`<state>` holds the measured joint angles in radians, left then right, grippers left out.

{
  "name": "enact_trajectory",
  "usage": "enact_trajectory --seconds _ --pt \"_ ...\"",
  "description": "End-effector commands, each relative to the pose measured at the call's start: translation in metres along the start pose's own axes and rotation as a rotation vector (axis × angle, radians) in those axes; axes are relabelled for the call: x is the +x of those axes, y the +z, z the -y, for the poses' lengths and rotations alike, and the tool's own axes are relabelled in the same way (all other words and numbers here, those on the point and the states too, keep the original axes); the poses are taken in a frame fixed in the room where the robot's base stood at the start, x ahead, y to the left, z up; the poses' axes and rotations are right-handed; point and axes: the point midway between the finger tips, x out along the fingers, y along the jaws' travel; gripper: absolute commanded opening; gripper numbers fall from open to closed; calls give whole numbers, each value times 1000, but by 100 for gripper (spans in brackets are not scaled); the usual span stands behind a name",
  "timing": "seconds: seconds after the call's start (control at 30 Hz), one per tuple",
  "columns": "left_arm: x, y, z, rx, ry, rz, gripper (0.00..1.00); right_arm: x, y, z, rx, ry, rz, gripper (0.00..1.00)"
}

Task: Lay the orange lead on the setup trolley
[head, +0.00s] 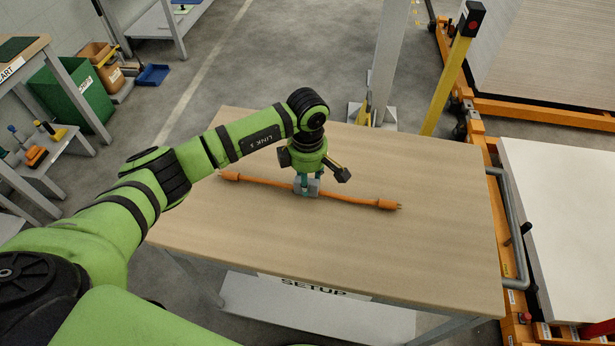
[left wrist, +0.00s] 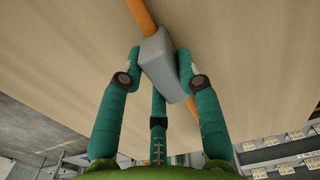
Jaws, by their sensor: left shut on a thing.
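The orange lead (head: 350,201) is a thick orange cable with a plug at each end and a grey block at its middle. My left gripper (head: 306,186) is shut on the grey block, its teal fingers on either side of it. In the left wrist view the fingers (left wrist: 160,75) flank the grey block (left wrist: 158,58), with orange cable showing on both sides. The lead stretches across the wooden top of the setup trolley (head: 420,262), over its middle. I cannot tell whether it touches the top. My right gripper is not in view.
The trolley top is otherwise bare. A grey handle rail (head: 513,230) and an orange-framed cart with a pale slab (head: 580,220) stand close at its right. A yellow post (head: 452,75) stands behind it. A green bin (head: 75,95) and benches are at the far left.

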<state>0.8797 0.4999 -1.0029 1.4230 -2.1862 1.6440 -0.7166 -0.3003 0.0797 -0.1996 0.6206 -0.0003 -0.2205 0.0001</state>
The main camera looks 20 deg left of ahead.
Motion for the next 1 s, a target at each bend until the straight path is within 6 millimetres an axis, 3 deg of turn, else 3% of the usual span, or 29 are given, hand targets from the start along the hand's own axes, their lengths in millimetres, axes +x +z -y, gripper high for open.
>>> enact_trajectory --seconds 0.17,0.2,0.23,0.7,1.0 --pt "4 0 0 0 1 1 0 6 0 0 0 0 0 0" --pt "3 0 0 0 0 0 46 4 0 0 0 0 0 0" --pt "3 0 0 0 0 0 58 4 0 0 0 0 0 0" --pt "-6 0 -1 0 2 1 58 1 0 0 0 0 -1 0" --pt "-66 0 -2 1 7 1 58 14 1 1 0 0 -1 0"
